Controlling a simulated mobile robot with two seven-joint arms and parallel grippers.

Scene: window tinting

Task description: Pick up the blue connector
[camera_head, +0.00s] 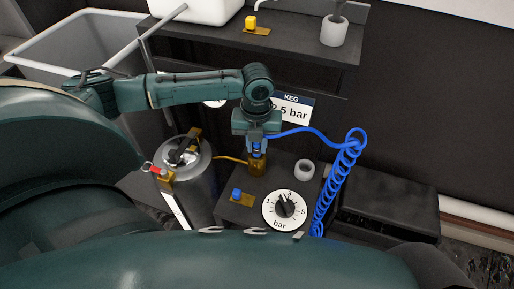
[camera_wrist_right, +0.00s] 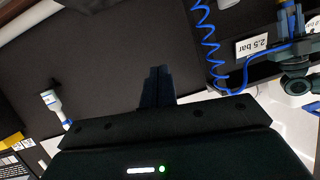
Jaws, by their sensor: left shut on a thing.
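My left gripper (camera_head: 257,143) points down over the small dark workstation and is shut on the blue connector (camera_head: 257,153). A blue hose (camera_head: 303,131) runs from the connector to the right into a coil. Directly below the connector is a brass-coloured holder (camera_head: 257,167); I cannot tell whether the two touch. Most of the connector is hidden by the fingers. In the right wrist view, my right gripper's dark fingers (camera_wrist_right: 157,86) are together with nothing visible between them. The blue coil (camera_wrist_right: 208,45) shows in that view too.
A metal keg (camera_head: 184,170) stands left of the workstation. A pressure dial (camera_head: 284,209), a grey cup (camera_head: 304,170) and a blue piece on a brass plate (camera_head: 237,194) sit near the holder. A keg pressure sign (camera_head: 294,108) is behind. A shelf (camera_head: 290,47) is above.

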